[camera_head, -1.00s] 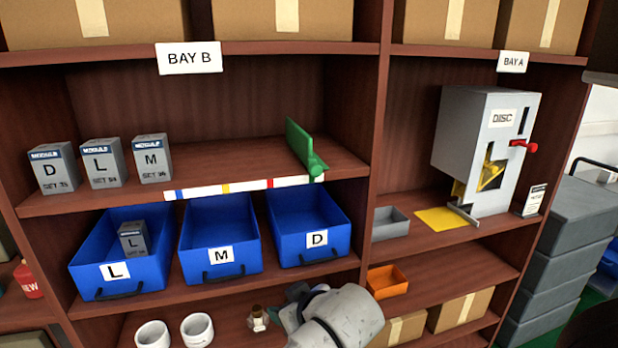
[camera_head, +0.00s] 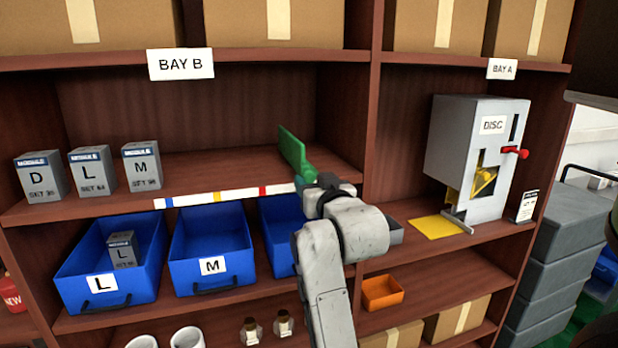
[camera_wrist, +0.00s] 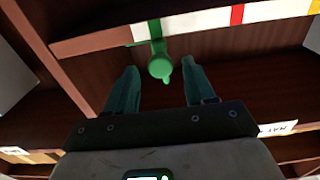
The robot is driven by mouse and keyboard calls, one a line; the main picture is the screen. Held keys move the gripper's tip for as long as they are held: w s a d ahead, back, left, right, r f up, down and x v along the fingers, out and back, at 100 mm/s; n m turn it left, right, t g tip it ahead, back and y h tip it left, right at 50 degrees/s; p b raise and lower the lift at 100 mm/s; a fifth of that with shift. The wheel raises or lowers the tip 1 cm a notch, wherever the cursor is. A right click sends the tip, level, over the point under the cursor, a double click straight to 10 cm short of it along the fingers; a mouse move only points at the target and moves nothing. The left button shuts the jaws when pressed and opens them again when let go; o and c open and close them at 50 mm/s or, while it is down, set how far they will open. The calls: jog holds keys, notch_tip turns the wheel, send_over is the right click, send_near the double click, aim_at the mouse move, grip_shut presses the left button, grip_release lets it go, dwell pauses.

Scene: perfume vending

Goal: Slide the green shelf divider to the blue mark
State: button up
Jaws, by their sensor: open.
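The green divider (camera_head: 291,153) stands on the Bay B shelf near its right end, right of the red mark (camera_head: 263,190). The blue mark (camera_head: 168,202) is at the left end of the white strip on the shelf's front edge, with a yellow mark (camera_head: 217,196) between. My gripper (camera_head: 318,184) is at the divider's front end and hides part of it. In the wrist view my gripper (camera_wrist: 159,70) is open, one finger on each side of the divider's round green knob (camera_wrist: 160,67). Gaps show between the knob and both fingers.
Several grey boxes (camera_head: 90,171) stand at the left of the shelf. The shelf between them and the divider is clear. Blue bins (camera_head: 212,262) sit below; my arm hides part of the right one. A disc dispenser (camera_head: 475,155) stands in Bay A.

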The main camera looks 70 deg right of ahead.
aim_at(309, 179)
jog(key=shift+x, duration=1.7)
jog(key=shift+c, duration=0.5)
grip_shut()
